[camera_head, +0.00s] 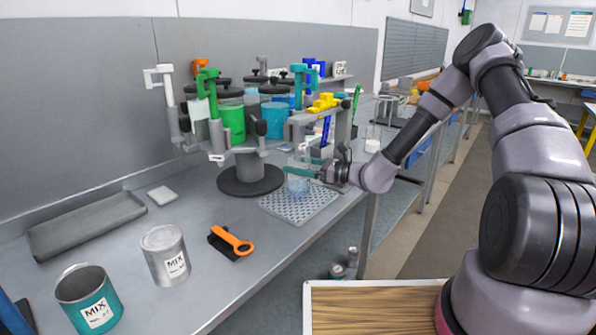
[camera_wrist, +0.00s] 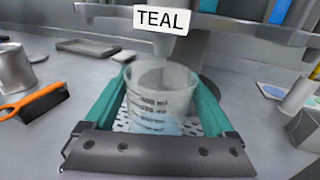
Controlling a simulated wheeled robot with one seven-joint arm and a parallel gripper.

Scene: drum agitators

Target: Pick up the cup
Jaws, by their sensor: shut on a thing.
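The clear cup (camera_wrist: 158,95) with dark measuring marks stands between the teal fingers of my gripper (camera_wrist: 160,110) in the wrist view. A little bluish content shows low in the cup. The fingers are shut on its two sides. In the head view the cup (camera_head: 298,181) is at the perforated grey tray (camera_head: 318,208), and my gripper (camera_head: 303,172) reaches it from the right. A nozzle with a TEAL label (camera_wrist: 160,18) is just above and behind the cup. I cannot tell whether the cup touches the tray.
The dispenser carousel (camera_head: 250,180) with coloured canisters stands behind the cup. The bench front is fairly clear.

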